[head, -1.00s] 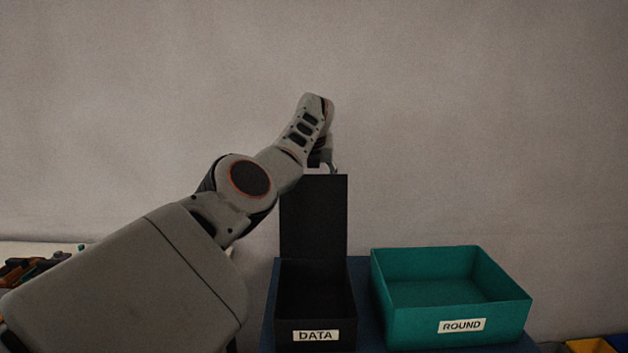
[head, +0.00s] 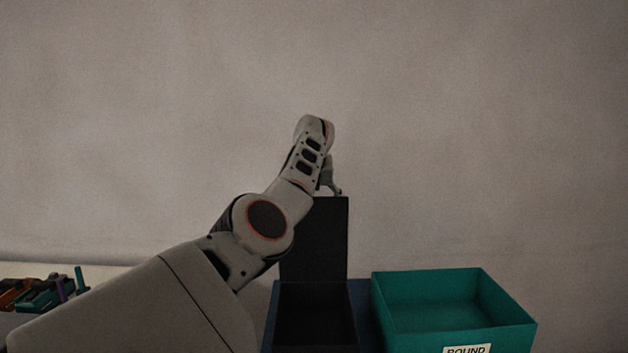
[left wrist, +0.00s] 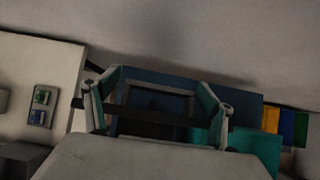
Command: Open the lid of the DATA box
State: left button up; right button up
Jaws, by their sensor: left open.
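The DATA box (head: 315,322) is black and stands in the lower middle of the head view, its front label now below the frame. Its lid (head: 318,240) stands upright at the back of the box, and the inside is exposed. My left gripper (head: 334,188) is at the lid's top edge in the head view, partly hidden behind my own wrist. In the left wrist view my left gripper (left wrist: 160,108) has its fingers spread apart, with a thin dark edge across between them. I cannot tell whether the fingers touch the lid. My right gripper is not in view.
Coloured items (head: 45,290) lie on a pale surface at the far left. Yellow, blue and green bins (left wrist: 286,126) show at the right of the left wrist view. The wall behind is bare.

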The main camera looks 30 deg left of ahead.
pick_arm(q)
jog(key=v, duration=1.1)
jog(key=shift+r, duration=0.35)
jog(key=shift+w+d, duration=0.1)
